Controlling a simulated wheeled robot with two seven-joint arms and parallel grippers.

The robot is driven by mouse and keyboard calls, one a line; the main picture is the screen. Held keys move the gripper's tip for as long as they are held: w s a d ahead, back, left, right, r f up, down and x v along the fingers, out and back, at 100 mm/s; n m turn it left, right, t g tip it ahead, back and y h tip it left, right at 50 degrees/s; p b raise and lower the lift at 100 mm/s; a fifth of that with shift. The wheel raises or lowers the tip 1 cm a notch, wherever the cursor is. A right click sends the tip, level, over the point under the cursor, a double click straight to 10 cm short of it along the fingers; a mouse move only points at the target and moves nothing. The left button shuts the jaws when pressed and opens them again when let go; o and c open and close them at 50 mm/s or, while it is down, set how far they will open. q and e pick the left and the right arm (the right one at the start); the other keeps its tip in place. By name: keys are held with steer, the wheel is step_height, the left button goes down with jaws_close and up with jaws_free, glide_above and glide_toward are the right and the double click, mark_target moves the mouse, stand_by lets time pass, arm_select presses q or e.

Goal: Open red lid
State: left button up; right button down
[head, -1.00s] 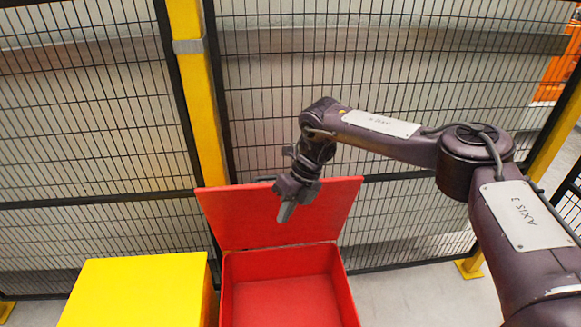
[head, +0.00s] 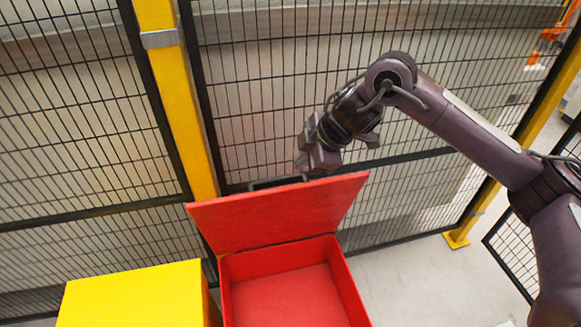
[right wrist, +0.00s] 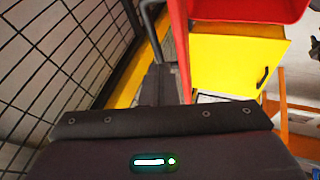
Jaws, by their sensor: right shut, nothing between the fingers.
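The red lid (head: 280,215) stands raised and tilted back at the rear of the open red box (head: 290,295). A dark handle (head: 278,182) shows behind the lid's upper edge. My right gripper (head: 303,168) is shut and empty, just above the lid's upper edge near the handle. I cannot tell whether it touches the lid. In the right wrist view the closed fingers (right wrist: 160,82) point toward a dark handle bar (right wrist: 152,18) beside a red surface (right wrist: 243,10). My left gripper is not in view.
A closed yellow box (head: 130,295) stands left of the red box; a yellow box front (right wrist: 235,65) also shows in the wrist view. A black mesh fence (head: 270,90) with a yellow post (head: 180,100) runs close behind. Floor is free at right.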

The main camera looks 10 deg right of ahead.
mark_target(285, 177)
steer(key=shift+w+a+f, duration=0.1)
steer(key=shift+a+f, duration=0.05)
steer(key=shift+f, duration=0.25)
steer(key=p+x, duration=0.2)
steer(key=x, duration=0.6)
steer(key=shift+a+f, duration=0.1)
steer(key=shift+f, duration=0.25)
steer(key=shift+w, duration=0.15)
steer(key=w+b, duration=0.3)
steer(key=w, duration=0.9)
steer(key=shift+w+r+b, duration=0.2)
steer(key=shift+r+b, duration=0.2)
